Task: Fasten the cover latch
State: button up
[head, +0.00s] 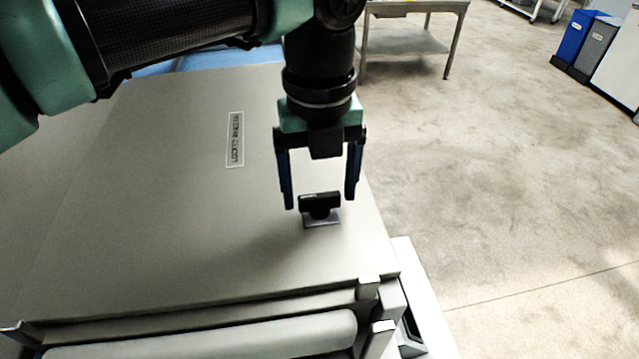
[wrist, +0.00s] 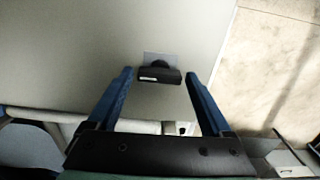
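The cover latch (head: 320,203) is a small black knob on a grey plate, set on the flat top of the grey machine cover (head: 180,220) near its right edge. In the wrist view the latch (wrist: 160,75) lies between and just beyond the two blue fingers. My gripper (head: 320,206) is open and points down over the latch, with one blue finger on each side. A gap shows between the latch and each finger in both views. Nothing is held. A label plate (head: 235,139) with dark lettering lies on the cover left of the latch.
A pale roller (head: 200,338) and metal brackets (head: 370,287) lie along the cover's front edge. A metal table (head: 410,40) stands behind, and blue and grey bins (head: 575,38) stand at the far right. The floor right of the machine is clear.

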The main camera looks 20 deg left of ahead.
aim_at(319, 195)
jog(key=shift+o, duration=0.8)
notch_tip(319, 195, up, 13)
jog(key=p, duration=0.8)
jog(key=shift+p, duration=0.35)
jog(key=shift+f, duration=0.1)
